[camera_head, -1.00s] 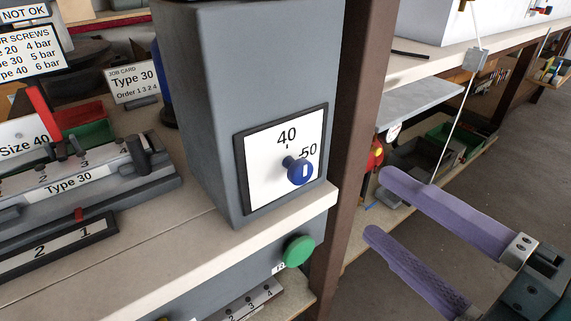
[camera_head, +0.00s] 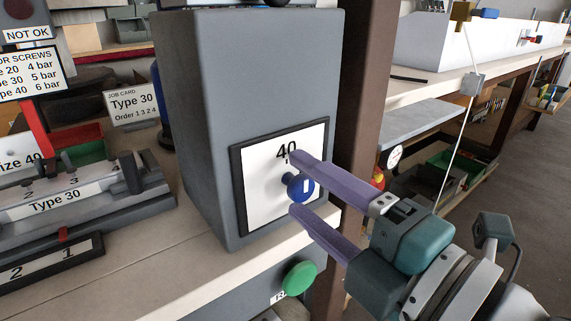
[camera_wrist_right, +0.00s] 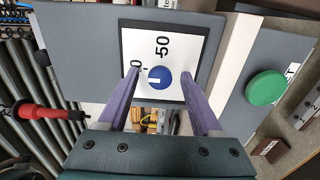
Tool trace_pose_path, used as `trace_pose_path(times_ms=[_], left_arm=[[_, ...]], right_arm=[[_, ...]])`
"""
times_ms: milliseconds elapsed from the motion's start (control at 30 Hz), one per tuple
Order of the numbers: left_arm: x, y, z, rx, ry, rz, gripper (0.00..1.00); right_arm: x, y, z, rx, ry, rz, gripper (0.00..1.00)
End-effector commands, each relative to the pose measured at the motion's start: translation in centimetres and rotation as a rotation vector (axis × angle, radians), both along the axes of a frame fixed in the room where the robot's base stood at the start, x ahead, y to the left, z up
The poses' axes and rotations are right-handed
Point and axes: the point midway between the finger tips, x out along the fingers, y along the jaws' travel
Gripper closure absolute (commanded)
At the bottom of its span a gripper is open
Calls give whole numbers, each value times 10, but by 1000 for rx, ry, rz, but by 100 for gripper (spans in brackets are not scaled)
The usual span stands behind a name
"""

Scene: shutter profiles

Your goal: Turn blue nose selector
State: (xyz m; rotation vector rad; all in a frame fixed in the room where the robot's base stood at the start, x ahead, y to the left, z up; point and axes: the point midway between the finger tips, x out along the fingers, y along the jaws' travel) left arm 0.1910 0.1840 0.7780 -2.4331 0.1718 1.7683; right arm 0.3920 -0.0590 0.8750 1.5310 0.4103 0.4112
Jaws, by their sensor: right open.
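The blue nose selector (camera_head: 301,188) is a round blue knob with a white mark, on a white dial plate (camera_head: 262,205) with a black frame on the front of a grey box. The number 40 shows above it. In the right wrist view the knob (camera_wrist_right: 160,78) lies between the fingertips, with 50 beyond it. My right gripper (camera_head: 293,184) is open, its purple fingers above and below the knob in the head view. I cannot tell whether they touch it. The upper finger hides part of the dial. My left gripper is not in view.
A green button (camera_head: 299,278) sits below the bench edge, under the dial. A brown post (camera_head: 365,100) stands right of the grey box (camera_head: 262,80). A Type 30 job card (camera_head: 132,103) and a fixture (camera_head: 75,195) are on the bench at left.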

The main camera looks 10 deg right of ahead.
Motion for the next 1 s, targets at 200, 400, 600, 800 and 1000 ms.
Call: trace_pose_path(times_ms=[200, 400, 600, 800, 1000], left_arm=[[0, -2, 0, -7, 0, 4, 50], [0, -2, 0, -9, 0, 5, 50], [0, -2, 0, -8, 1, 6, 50], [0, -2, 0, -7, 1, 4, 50], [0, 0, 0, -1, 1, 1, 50]], right_arm=[[0, 0, 0, 1, 1, 0, 34], [0, 0, 0, 1, 1, 0, 56], [0, 0, 0, 1, 1, 0, 79], [0, 0, 0, 1, 1, 0, 100], [0, 0, 0, 1, 1, 0, 100]])
